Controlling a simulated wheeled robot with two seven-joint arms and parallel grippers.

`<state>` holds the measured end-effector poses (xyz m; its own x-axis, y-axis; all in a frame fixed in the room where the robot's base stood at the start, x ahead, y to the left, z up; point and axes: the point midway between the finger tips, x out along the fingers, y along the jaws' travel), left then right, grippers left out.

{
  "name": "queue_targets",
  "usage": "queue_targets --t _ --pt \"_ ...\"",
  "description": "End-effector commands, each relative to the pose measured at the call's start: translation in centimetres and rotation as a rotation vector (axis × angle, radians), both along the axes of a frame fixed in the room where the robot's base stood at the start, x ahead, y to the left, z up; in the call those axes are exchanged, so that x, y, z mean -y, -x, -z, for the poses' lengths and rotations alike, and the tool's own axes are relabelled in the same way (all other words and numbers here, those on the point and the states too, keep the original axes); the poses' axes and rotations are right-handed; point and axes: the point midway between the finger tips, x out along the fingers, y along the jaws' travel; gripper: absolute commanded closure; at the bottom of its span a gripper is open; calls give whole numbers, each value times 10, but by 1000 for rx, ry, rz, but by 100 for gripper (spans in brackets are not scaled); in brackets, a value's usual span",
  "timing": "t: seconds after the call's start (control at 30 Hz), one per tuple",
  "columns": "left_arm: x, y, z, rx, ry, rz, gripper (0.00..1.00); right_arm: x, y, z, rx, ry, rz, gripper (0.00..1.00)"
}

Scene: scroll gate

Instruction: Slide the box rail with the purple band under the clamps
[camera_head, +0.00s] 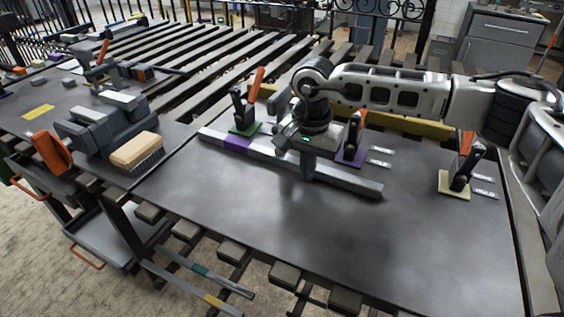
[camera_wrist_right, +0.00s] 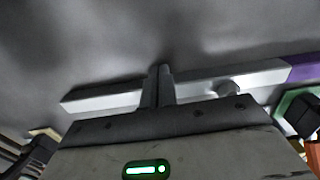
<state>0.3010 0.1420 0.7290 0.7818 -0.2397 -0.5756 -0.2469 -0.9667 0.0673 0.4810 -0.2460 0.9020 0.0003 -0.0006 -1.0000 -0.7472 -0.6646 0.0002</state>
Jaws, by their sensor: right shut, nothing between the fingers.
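The grey box rail (camera_head: 345,180) lies on the dark metal table, its purple band (camera_head: 238,143) towards its left end. In the right wrist view the purple band (camera_wrist_right: 300,67) is at the right edge. My right gripper (camera_head: 307,176) points down at the rail's middle, shut and empty. Its fingertips (camera_wrist_right: 158,72) overlap the rail in the wrist view; I cannot tell whether they touch it. Toggle clamps with green (camera_head: 246,130), purple (camera_head: 350,157) and yellow (camera_head: 453,187) bases stand behind the rail, their levers raised. My left gripper is not in view.
A brush (camera_head: 137,153) and a grey vise-like tool (camera_head: 105,125) stand at the left. Two bars with green (camera_head: 200,269) and yellow (camera_head: 212,299) bands sit below the table's front. The table (camera_head: 320,245) is clear in front of the rail.

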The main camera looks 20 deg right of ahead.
Motion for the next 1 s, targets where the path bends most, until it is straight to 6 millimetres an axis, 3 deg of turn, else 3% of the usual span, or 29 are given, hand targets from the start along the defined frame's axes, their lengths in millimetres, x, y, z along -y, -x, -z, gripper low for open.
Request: queue_targets --t 0.47,1.0 --pt "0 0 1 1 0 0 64 5 -5 0 1 0 -1 100" --pt "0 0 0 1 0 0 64 -12 10 0 -1 -1 -3 100"
